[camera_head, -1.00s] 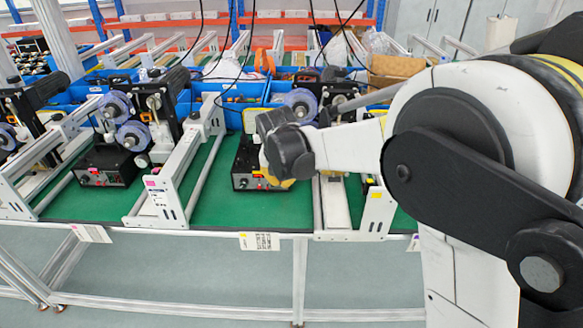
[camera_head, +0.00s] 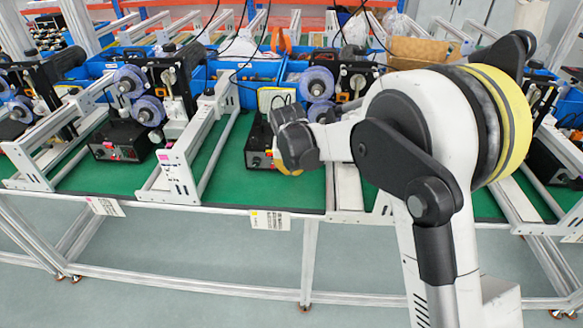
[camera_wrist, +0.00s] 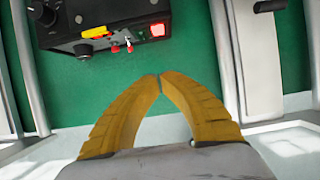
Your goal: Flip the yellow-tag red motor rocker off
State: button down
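A black control box (camera_head: 258,150) stands on the green bench mat, partly hidden by my gripper in the head view. In the wrist view the box (camera_wrist: 65,25) fills the upper left. A lit red rocker (camera_wrist: 157,30) sits at the right end of its panel. A yellow tag (camera_wrist: 96,31) is on the panel left of it, and small red-tipped switches (camera_wrist: 122,45) lie between them. My gripper (camera_wrist: 159,76) has its yellow fingers meeting at the tips, with nothing between them. The tips appear just below the rocker in the picture, apart from it. My gripper (camera_head: 285,166) is at the box's right front.
White rail frames (camera_head: 182,165) stand left of the box, and another white frame (camera_head: 347,190) stands to the right. A second black box (camera_head: 120,140) with red lights is further left. Blue bins (camera_head: 225,72) and spools (camera_head: 318,85) stand behind. Green mat is bare beside the box.

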jog(key=b+x, duration=0.1)
jog(key=x, duration=0.3)
jog(key=shift+f, duration=0.1)
jog(key=shift+w+r+b, duration=0.25)
jog(key=shift+w+b, duration=0.25)
jog(key=shift+w, duration=0.7)
jog(key=shift+w+r, duration=0.25)
jog(key=shift+w, duration=0.5)
